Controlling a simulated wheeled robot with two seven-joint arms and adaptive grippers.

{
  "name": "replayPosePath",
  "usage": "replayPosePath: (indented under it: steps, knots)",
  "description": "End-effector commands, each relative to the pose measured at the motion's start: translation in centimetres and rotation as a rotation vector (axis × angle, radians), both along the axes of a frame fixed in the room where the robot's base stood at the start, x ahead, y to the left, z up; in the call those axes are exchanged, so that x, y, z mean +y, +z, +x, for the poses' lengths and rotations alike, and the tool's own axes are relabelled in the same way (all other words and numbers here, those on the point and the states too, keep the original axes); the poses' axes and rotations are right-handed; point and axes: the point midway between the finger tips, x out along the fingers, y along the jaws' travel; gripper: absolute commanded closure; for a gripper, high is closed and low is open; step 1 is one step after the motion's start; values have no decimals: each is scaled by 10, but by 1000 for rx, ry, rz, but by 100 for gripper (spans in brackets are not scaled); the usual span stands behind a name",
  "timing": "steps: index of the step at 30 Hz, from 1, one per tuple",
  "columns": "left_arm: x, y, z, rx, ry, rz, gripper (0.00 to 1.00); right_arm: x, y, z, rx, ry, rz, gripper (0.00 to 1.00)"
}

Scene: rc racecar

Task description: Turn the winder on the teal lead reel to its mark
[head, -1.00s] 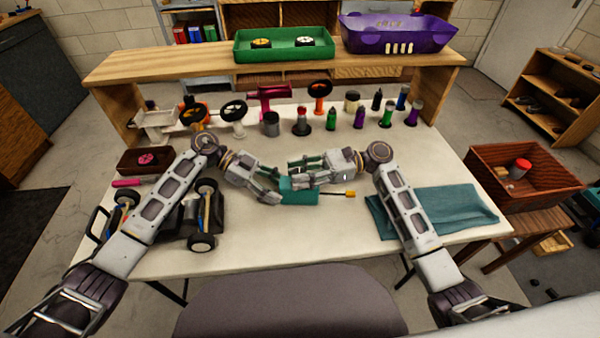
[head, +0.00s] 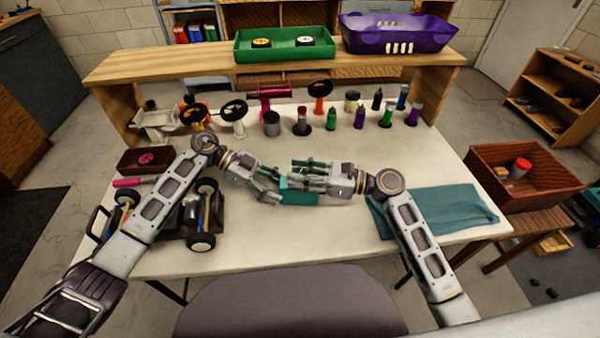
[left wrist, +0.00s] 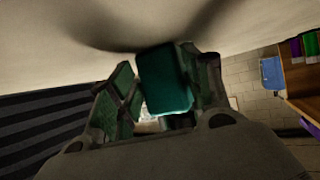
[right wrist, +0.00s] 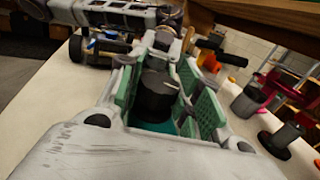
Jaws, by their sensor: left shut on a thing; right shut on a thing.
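The teal lead reel (head: 299,198) is held above the middle of the white table. My left gripper (head: 276,188) is shut on its body from the left; in the left wrist view the teal body (left wrist: 165,82) sits between the green finger pads. My right gripper (head: 297,174) comes from the right and is shut on the black winder. In the right wrist view the winder (right wrist: 155,95) is a round black knob with a pale line on its top, between the green pads, teal showing below it. The matching mark on the reel cannot be made out.
A toy car chassis (head: 190,222) stands at the left of the table. A folded teal cloth (head: 450,210) lies at the right. Several bottles and wheel stands line the back, under a wooden shelf (head: 270,68). The front middle of the table is clear.

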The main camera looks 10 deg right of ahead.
Motion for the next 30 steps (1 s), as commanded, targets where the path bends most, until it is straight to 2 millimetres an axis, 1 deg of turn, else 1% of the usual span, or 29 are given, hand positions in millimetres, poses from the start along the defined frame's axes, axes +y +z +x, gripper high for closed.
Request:
replayPosePath:
  steps: [1,12,30]
  knots:
    - [-3,0,-4,1,-12,-4,72,0,-2,0,0,-33,0,89]
    - [-4,1,-4,1,-13,-5,72,0,-2,0,0,-246,0,89]
    - [-4,1,-5,1,-15,-7,72,1,-3,-1,3,-511,7,89]
